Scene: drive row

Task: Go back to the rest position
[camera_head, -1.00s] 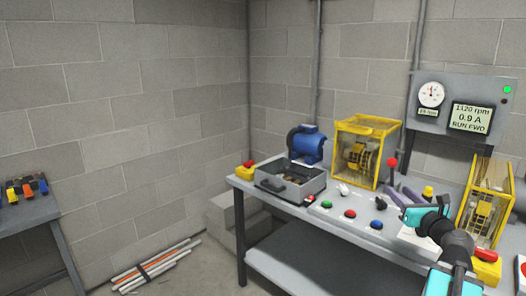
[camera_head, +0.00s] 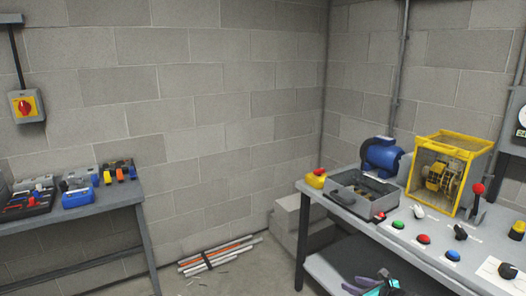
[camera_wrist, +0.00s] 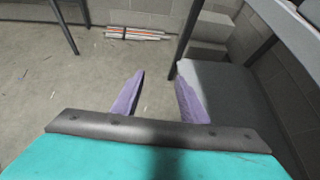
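My gripper (camera_wrist: 160,98) shows in the wrist view with its two purple fingers spread apart and nothing between them. Beyond the fingers are the concrete floor and the grey lower shelf of the workbench. In the head view my gripper (camera_head: 362,284) is at the bottom edge, low in front of the workbench (camera_head: 345,212). Most of my arm is outside the head view.
The workbench at right carries a blue motor (camera_head: 381,155), a yellow cage (camera_head: 446,172), a grey open box (camera_head: 362,194) and several buttons. A second table (camera_head: 120,200) with tools stands at left. Rods (camera_head: 220,254) lie on the floor by the wall. Floor between is open.

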